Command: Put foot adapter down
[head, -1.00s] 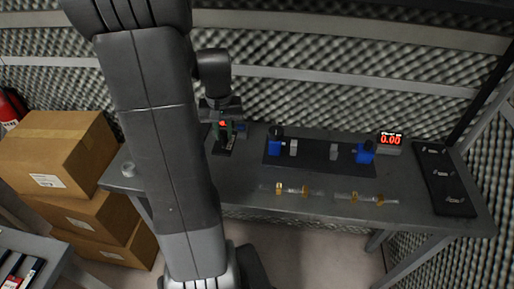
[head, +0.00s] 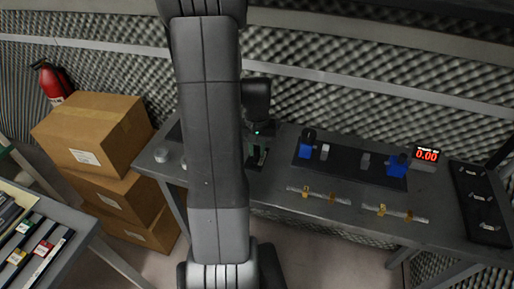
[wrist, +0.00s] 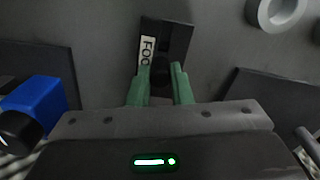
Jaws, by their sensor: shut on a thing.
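My gripper (wrist: 162,84) has green fingers close together around a small dark piece (wrist: 160,71), most likely the foot adapter, mostly hidden between them. Just beyond the fingertips is a dark plate (wrist: 176,38) with a white label whose visible letters read "FOO". I cannot tell whether the held piece touches this plate or is part of it. In the head view my gripper (head: 257,144) is low over the left part of the grey bench (head: 280,185), partly hidden by my arm.
A black mat with blue clamps (head: 398,165) lies right of my gripper, before a red display (head: 427,155). Clear tubes with brass parts (head: 320,194) lie along the front edge. A grey ring (wrist: 277,12) is nearby. Cardboard boxes (head: 95,140) stand left.

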